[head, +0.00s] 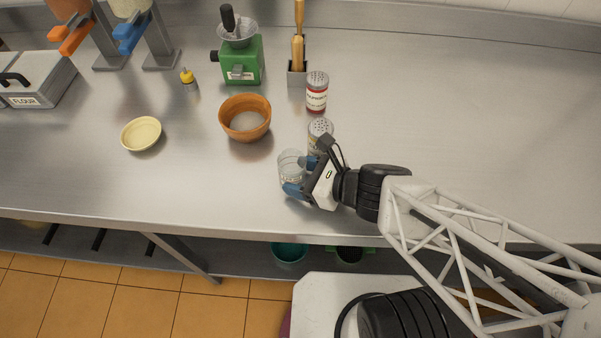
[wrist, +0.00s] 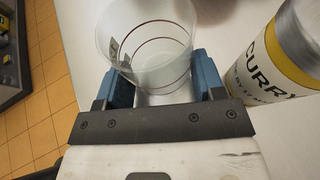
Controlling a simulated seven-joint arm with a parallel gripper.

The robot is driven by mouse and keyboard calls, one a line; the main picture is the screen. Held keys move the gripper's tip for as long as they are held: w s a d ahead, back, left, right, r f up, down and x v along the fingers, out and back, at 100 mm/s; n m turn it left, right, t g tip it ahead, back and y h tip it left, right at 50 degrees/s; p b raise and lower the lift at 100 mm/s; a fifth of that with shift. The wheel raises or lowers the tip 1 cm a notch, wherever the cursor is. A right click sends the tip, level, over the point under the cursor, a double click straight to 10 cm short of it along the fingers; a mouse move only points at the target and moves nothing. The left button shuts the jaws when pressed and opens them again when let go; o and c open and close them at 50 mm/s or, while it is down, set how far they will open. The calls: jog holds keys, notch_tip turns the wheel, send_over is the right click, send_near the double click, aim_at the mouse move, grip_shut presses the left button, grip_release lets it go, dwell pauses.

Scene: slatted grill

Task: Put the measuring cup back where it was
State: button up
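The measuring cup (head: 291,167) is a clear cup near the counter's front edge in the head view. In the wrist view the cup (wrist: 148,45) stands between the two blue fingers, with dark curved lines on its wall. My gripper (head: 297,177) reaches in from the right with one finger on each side of the cup. In the wrist view my gripper (wrist: 152,88) has its fingers wide apart around the cup. I cannot tell whether both fingers press on it. Whether the cup rests on the counter is also unclear.
A curry shaker (head: 318,130) stands just behind my gripper; it is close on the right in the wrist view (wrist: 275,60). A red-labelled shaker (head: 317,92), orange bowl (head: 262,128), yellow bowl (head: 141,133) and green grinder (head: 243,62) stand farther back. The front-left counter (head: 200,185) is clear.

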jog(key=o, duration=0.3)
jog(key=shift+o, duration=0.2)
jog(key=shift+r, duration=0.2)
jog(key=shift+d, duration=0.1)
jog(key=shift+v, duration=5.85)
jog(key=shift+s, duration=0.1)
